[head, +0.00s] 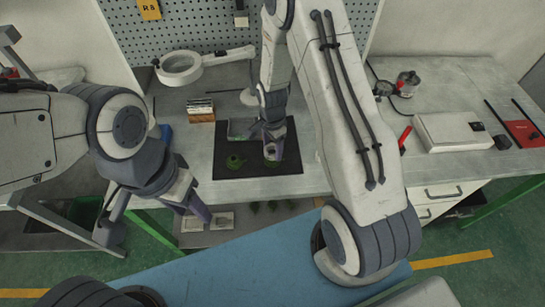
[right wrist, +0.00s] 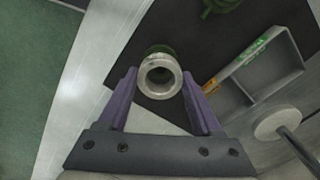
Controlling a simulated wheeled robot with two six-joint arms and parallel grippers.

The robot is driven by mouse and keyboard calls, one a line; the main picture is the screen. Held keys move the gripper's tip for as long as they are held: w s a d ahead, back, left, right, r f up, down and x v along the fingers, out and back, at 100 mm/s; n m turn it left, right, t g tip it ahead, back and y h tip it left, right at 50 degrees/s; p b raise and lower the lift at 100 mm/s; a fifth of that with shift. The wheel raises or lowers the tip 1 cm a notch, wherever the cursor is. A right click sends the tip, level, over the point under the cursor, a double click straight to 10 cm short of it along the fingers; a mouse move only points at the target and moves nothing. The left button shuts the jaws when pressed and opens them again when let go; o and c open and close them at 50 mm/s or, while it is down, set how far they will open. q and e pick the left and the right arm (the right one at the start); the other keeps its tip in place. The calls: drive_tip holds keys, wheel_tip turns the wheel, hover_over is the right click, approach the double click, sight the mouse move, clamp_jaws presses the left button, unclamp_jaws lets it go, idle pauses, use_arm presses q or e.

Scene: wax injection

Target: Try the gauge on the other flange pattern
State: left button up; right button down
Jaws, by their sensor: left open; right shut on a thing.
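My right gripper (head: 272,150) is over the dark mat (head: 228,171). In the right wrist view its purple fingers (right wrist: 161,100) are shut on a pale metal ring gauge (right wrist: 160,76), whose bore faces the camera. A green flange pattern (right wrist: 157,49) shows just behind the gauge, mostly hidden by it; I cannot tell whether the gauge sits on it or above it. The other green flange pattern (head: 235,162) lies on the mat to the left, and shows at the top of the wrist view (right wrist: 220,6). My left gripper (head: 197,208) is open and empty in front of the bench.
A ring magnifier lamp (head: 180,68) and a small wooden box (head: 201,110) are behind. A white case (head: 453,132) lies right. A blue surface (head: 240,266) is in front.

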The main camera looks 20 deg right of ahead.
drive_tip(key=shift+r+p, duration=1.1)
drive_tip(key=shift+r, duration=0.45)
